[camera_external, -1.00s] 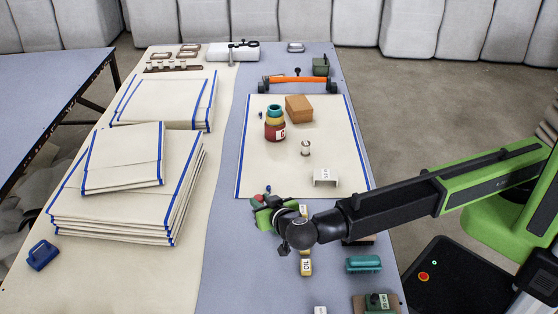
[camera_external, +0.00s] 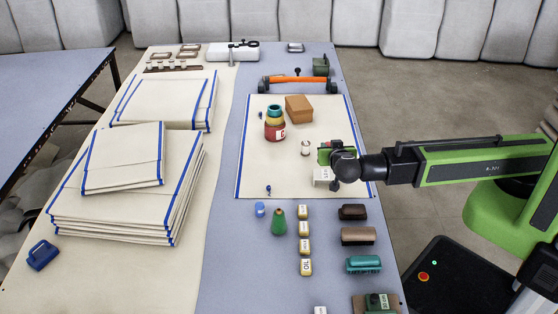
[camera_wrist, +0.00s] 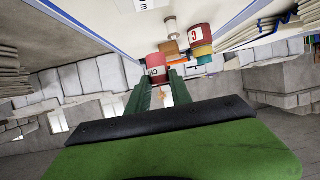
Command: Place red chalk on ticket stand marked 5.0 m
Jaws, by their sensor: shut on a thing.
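My gripper (camera_external: 325,156) is over the front right of the cream cloth, just behind and above the small white ticket stand (camera_external: 321,178). The stand's printed label is partly covered by my wrist, and I cannot read it surely. In the wrist view, my gripper's green fingers (camera_wrist: 166,84) are shut on a red piece with a pale label, the red chalk (camera_wrist: 155,73). The chalk is mostly hidden behind my gripper in the outside view. A corner of the white stand's label (camera_wrist: 146,4) shows at the top of the wrist view.
Stacked red, yellow and teal rings (camera_external: 275,126), a brown box (camera_external: 299,108) and a small pale spool (camera_external: 306,148) stand on the cloth (camera_external: 255,165).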

